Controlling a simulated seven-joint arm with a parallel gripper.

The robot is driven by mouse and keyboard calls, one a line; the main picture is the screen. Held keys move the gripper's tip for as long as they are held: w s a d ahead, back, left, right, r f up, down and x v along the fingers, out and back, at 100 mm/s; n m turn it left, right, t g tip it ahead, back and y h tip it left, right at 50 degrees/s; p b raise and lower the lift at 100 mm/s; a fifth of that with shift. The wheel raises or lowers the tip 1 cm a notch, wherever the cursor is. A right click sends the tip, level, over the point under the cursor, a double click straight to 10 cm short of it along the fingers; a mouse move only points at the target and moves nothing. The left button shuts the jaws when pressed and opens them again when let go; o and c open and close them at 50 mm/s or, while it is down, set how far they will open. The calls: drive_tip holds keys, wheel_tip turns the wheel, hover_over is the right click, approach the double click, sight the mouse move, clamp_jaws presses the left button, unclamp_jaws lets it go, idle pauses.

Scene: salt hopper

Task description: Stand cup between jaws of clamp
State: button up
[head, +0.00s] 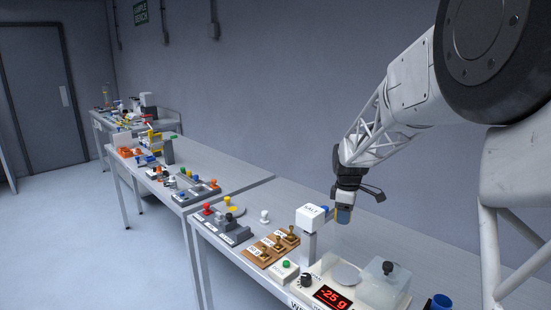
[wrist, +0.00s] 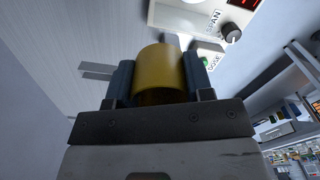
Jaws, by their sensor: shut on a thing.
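My gripper (head: 343,206) hangs just right of the white SALT hopper box, above the near bench. In the wrist view my gripper (wrist: 160,75) is shut on a yellow cylinder, which looks like the cup (wrist: 161,72). One dark finger presses on each side of it. In the head view the held cup (head: 343,215) is small and partly hidden by the fingers. It appears clear of the bench top. I cannot make out the clamp's jaws for certain in either view.
The SALT hopper (head: 311,217) stands on a post close to my gripper. A scale (head: 332,297) reads -25 g, with a clear box (head: 382,287) beside it. A wooden board with brass knobs (head: 267,249) and a blue cylinder (head: 440,302) are nearby.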

drive_tip(key=w+a+r+m, duration=0.1)
drive_tip(key=w+a+m, duration=0.2)
drive_tip(key=w+m, duration=0.9)
drive_tip(key=shift+a+m, duration=0.2)
drive_tip(key=shift+m, duration=0.6)
drive_tip(key=shift+w+a, duration=0.1)
drive_tip(key=shift+a, duration=0.05)
idle(0.4)
drive_tip(key=w+a+f+m, duration=0.2)
drive_tip(key=a+f+m, duration=0.1)
drive_tip(key=a+m, duration=0.6)
drive_tip(key=w+a+f+m, duration=0.2)
drive_tip(key=a+f+m, duration=0.2)
drive_tip(key=a+m, duration=0.6)
drive_tip(key=w+a+f+m, duration=0.2)
drive_tip(key=a+f+m, duration=0.2)
drive_tip(key=a+m, duration=0.5)
drive_tip(key=shift+w+a+f+m, duration=0.15)
drive_tip(key=shift+w+a+m, duration=0.2)
drive_tip(key=shift+a, duration=2.45)
